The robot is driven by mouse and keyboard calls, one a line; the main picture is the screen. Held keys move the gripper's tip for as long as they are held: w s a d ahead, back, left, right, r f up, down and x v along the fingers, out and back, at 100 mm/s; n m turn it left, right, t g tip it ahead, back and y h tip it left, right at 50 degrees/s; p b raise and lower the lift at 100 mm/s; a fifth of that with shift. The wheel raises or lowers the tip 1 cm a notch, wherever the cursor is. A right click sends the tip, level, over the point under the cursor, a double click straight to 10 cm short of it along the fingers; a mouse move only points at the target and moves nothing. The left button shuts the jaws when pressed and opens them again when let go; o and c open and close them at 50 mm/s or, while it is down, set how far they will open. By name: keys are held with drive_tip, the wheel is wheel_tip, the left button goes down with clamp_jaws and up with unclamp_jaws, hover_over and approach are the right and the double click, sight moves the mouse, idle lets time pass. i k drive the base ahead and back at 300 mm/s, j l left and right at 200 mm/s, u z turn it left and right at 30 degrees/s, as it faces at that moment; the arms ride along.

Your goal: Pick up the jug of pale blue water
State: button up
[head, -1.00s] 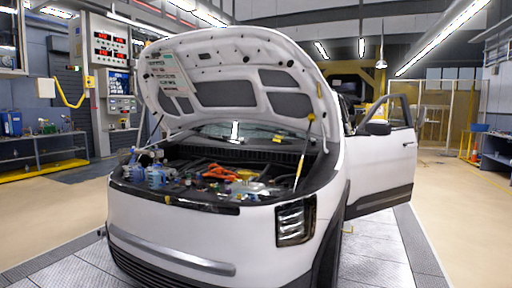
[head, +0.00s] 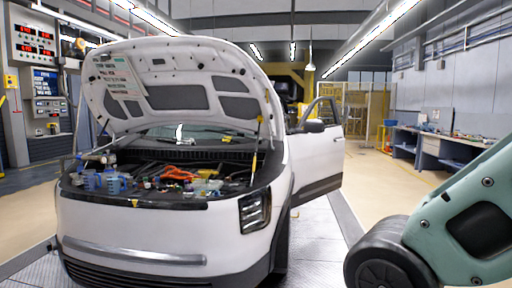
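Small bluish jugs stand at the front left of the open engine bay. One bluish jug (head: 114,183) has a handle showing, and another blue vessel (head: 89,181) is just left of it. They are too small here to tell which holds pale blue water. My arm's teal and dark links come in at the lower right, well apart from the jugs. My gripper is outside the view.
The white car (head: 150,232) has its hood (head: 180,88) propped up over the bay. Its door (head: 322,150) is open on the right. A workbench (head: 438,145) stands along the right wall. The floor right of the car is clear.

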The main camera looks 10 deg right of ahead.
sight(113, 178)
drive_tip(key=i+j, duration=1.4)
drive_tip(key=j, duration=0.2)
